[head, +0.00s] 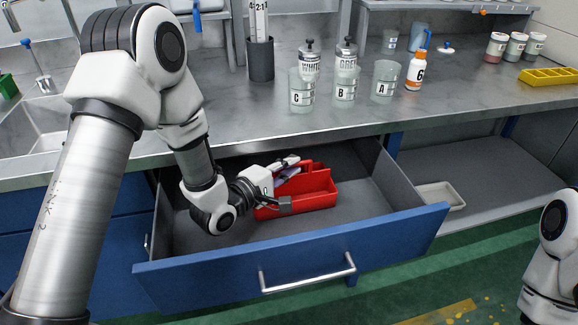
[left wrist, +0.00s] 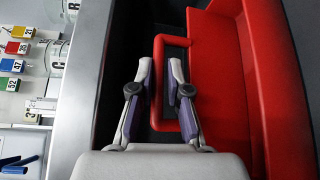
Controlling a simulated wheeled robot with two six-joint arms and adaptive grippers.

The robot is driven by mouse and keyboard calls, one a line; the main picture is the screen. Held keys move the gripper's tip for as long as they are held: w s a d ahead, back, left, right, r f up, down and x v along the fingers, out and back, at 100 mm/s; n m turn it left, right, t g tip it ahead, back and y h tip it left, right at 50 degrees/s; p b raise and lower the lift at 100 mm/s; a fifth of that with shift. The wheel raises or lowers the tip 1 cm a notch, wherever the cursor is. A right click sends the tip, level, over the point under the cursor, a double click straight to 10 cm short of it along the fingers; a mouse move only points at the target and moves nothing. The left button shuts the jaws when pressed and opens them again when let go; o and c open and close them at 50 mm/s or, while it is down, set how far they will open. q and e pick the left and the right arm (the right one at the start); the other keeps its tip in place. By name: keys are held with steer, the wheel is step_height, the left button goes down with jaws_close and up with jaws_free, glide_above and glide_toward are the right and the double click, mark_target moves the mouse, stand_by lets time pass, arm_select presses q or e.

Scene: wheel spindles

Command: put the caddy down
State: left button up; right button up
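The red caddy (head: 318,200) is inside the open drawer, upright, with its base at or very near the drawer floor; I cannot tell whether it touches. My left gripper (head: 292,168) reaches down into the drawer from the left, at the caddy's handle. The caddy's red tray (left wrist: 222,80) lies just right of the fingers there. My right gripper is out of view; only part of that arm shows.
The blue-fronted drawer (head: 300,250) is pulled out, with bare grey floor right of the caddy. The grey counter (head: 225,115) above holds labelled beakers (head: 302,92), an orange-and-white bottle (head: 415,72) and a yellow rack (head: 550,77). A pale tray (head: 440,195) lies on the shelf at right.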

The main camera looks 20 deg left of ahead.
arm_select(q)
steer(key=shift+o, duration=0.7)
steer(key=v, duration=0.7)
steer(key=shift+s+r+p, duration=0.25)
steer(key=shift+s+p, duration=0.05)
steer(key=shift+p, duration=0.05)
steer(key=shift+a, duration=0.1)
